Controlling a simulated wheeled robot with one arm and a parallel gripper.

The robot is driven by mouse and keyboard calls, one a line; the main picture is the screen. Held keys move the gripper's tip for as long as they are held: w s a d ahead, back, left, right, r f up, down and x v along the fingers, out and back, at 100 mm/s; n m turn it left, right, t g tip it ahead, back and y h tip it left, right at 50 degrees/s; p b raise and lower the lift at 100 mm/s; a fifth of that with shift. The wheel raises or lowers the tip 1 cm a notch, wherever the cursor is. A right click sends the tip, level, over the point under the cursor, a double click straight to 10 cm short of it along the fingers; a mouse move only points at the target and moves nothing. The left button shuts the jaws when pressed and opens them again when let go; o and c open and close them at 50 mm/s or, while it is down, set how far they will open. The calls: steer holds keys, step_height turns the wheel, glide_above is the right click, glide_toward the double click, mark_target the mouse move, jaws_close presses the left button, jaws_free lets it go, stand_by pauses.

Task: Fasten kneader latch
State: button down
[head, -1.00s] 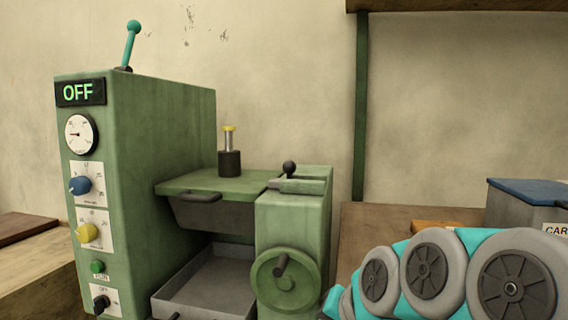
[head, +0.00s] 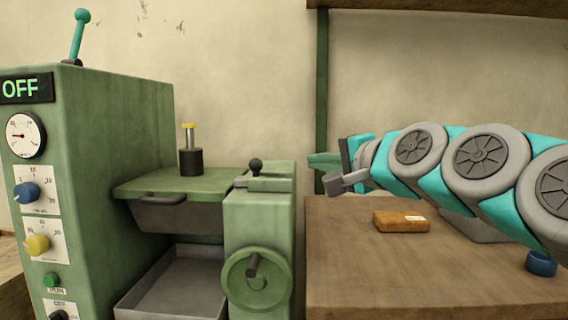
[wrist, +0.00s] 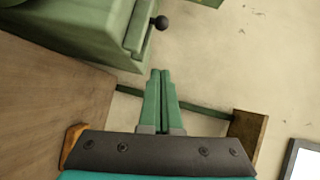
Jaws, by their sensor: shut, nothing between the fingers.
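The green kneader (head: 105,150) stands at the left in the head view, its display reading OFF. Its latch (head: 262,183), a grey bar with a black ball knob (head: 255,165), sits on top of the right-hand block, beside the green lid (head: 180,186). The lid looks lowered over the chamber. The ball knob also shows in the wrist view (wrist: 161,22), at the top. My gripper (head: 312,162) is to the right of the latch, apart from it and pointing left. In the wrist view its green fingers (wrist: 160,75) are together with nothing between them.
A handwheel (head: 256,279) is on the block's front. A grey tray (head: 175,285) lies below the chamber. The wooden table (head: 430,285) at the right bears an orange-brown block (head: 401,222) and a blue round item (head: 541,263). A green post (head: 321,80) stands behind my gripper.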

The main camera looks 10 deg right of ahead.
mark_target(289, 178)
steer(key=p+x, duration=0.1)
steer(key=x, duration=0.9)
steer(key=shift+a+f, duration=0.1)
steer(key=shift+a, duration=0.05)
steer(key=shift+w+a+f+p, duration=0.1)
steer(key=shift+w+a+p, duration=0.15)
steer(key=shift+a, duration=0.25)
steer(key=shift+w+a+f+p, duration=0.1)
steer(key=shift+w+a+p, duration=0.15)
steer(key=shift+a, duration=0.3)
steer(key=shift+w+a+f, duration=0.1)
steer(key=shift+w+a, duration=0.2)
steer(key=shift+a, duration=0.25)
